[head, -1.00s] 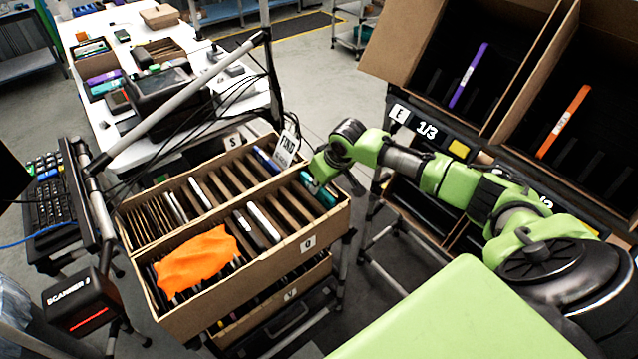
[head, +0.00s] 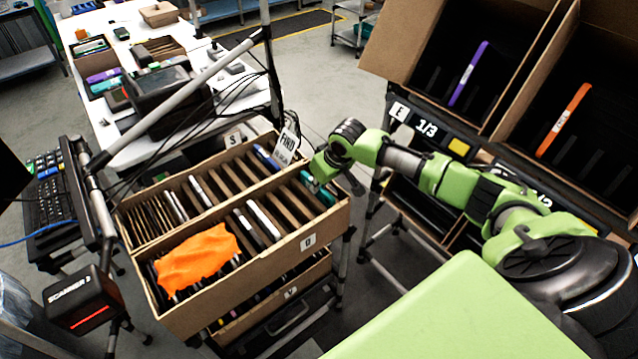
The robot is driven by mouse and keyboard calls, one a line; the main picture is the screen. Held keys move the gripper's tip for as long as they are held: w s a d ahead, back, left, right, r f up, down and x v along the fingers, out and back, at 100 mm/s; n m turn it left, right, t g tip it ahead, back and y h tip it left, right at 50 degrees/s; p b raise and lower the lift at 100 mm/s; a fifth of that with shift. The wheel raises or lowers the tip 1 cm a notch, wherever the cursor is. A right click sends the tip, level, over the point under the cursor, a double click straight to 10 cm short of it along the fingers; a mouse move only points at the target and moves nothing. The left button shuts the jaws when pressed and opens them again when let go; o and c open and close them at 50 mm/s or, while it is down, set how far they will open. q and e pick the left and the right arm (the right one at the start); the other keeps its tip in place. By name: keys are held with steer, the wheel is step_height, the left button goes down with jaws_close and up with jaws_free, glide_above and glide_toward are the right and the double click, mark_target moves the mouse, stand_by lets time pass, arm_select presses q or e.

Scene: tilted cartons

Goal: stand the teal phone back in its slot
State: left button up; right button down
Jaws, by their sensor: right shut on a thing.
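The teal phone (head: 324,194) is at the right end of the near row of the slotted carton (head: 254,278). Only part of it shows, between my gripper and the carton's right wall. It looks tilted, and its lower part is hidden in the carton. My right gripper (head: 314,184) reaches down from above at that end and is shut on the teal phone. Its fingertips are small and partly hidden by my wrist. My left gripper is not in view.
Dark and white phones (head: 264,220) stand in slots left of the teal phone. An orange cloth (head: 197,258) covers the carton's left part. A FIND tag (head: 287,146) hangs at the back. Tilted cartons with a purple item (head: 468,73) and an orange item (head: 563,121) stand at right.

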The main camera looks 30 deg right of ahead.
stand_by(0.3)
steer(key=c, duration=2)
jaws_free()
steer(key=v, duration=1.2)
step_height(320, 180, up, 7)
steer(key=p, duration=0.8)
steer(key=shift+p, duration=0.4)
